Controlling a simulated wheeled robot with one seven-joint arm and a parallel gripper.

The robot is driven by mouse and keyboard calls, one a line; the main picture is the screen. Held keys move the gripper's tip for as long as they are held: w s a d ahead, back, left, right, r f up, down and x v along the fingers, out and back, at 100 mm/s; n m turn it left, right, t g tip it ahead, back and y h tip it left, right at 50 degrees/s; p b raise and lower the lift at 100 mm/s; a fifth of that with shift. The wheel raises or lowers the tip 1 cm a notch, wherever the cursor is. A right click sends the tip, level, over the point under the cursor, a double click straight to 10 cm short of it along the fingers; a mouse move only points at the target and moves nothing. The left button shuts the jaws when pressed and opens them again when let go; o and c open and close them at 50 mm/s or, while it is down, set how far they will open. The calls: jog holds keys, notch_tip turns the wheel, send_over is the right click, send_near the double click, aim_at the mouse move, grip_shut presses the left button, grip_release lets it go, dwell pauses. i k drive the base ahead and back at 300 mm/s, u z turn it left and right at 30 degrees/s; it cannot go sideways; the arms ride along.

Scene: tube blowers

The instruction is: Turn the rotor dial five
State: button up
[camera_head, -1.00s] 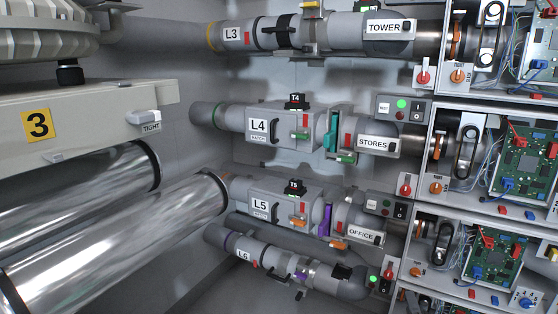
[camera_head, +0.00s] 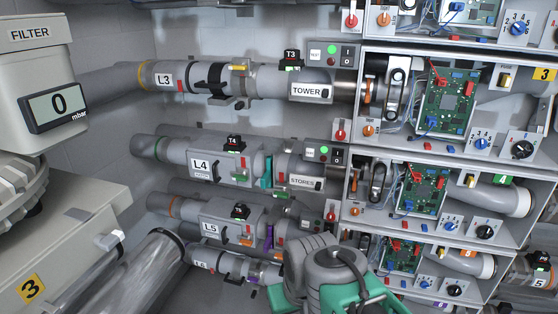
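The row of L5 (camera_head: 210,228) runs into the lowest fully seen open cabinet bay at the lower right. This bay holds a green circuit board (camera_head: 402,256), a blue-faced dial (camera_head: 425,283) and a black dial (camera_head: 455,291) on its front strip. An orange-marked pipe end (camera_head: 466,264) lies above the dials. I cannot read the dial settings or which one is labelled rotor. A grey and teal part of my arm rises at the bottom middle, left of these dials and apart from them. No gripper fingers show.
Similar bays stand above, with black dials for row 4 (camera_head: 486,232) and row 3 (camera_head: 522,149). Pipes and the L4 box (camera_head: 205,165) line the back wall. A filter unit (camera_head: 35,75) reading 0 mbar and a large silver pipe (camera_head: 150,270) stand at left.

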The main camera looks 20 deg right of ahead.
aim_at(452, 291)
jog(key=z, duration=3.45)
jog(key=i, duration=0.5)
jog(key=u, duration=2.85)
